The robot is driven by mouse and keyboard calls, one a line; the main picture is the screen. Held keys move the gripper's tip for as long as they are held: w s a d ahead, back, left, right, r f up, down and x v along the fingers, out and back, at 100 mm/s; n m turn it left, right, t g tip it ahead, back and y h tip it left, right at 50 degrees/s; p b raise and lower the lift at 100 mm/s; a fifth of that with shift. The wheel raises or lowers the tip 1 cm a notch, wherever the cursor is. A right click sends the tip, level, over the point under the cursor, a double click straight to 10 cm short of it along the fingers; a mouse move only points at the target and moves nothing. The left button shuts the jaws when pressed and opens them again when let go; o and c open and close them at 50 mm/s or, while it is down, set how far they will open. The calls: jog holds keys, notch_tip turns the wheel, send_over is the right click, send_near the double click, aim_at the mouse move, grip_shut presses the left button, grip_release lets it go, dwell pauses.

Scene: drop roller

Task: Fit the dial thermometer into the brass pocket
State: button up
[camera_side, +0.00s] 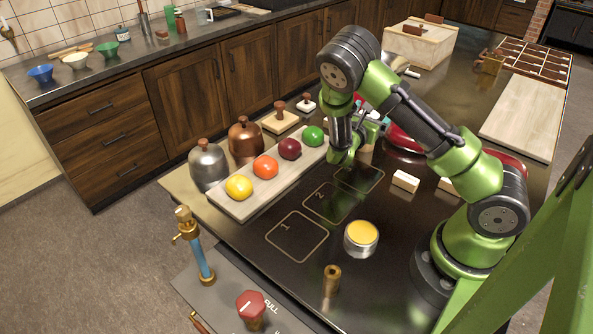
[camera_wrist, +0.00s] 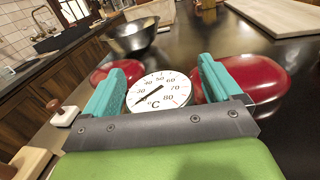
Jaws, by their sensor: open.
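The dial thermometer (camera_wrist: 158,92) has a round white face with black numbers and a °C mark. In the wrist view it sits between the two teal fingers of my gripper (camera_wrist: 160,68), which are spread apart on either side of it. Its stem is hidden. In the side view my gripper (camera_side: 374,122) is over the far part of the dark counter, beyond the numbered squares, and the dial cannot be made out clearly there. The brass pocket (camera_side: 331,279), a small upright tube with an open top, stands near the counter's front edge, well away from my gripper.
A yellow-topped round tin (camera_side: 361,238) stands near the pocket. A board (camera_side: 225,205) with several coloured balls lies left. Red lidded pans (camera_wrist: 245,80) sit close behind my fingers. A white block (camera_side: 405,181) lies right of the numbered squares.

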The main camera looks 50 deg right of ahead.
jog(key=c, duration=1.1)
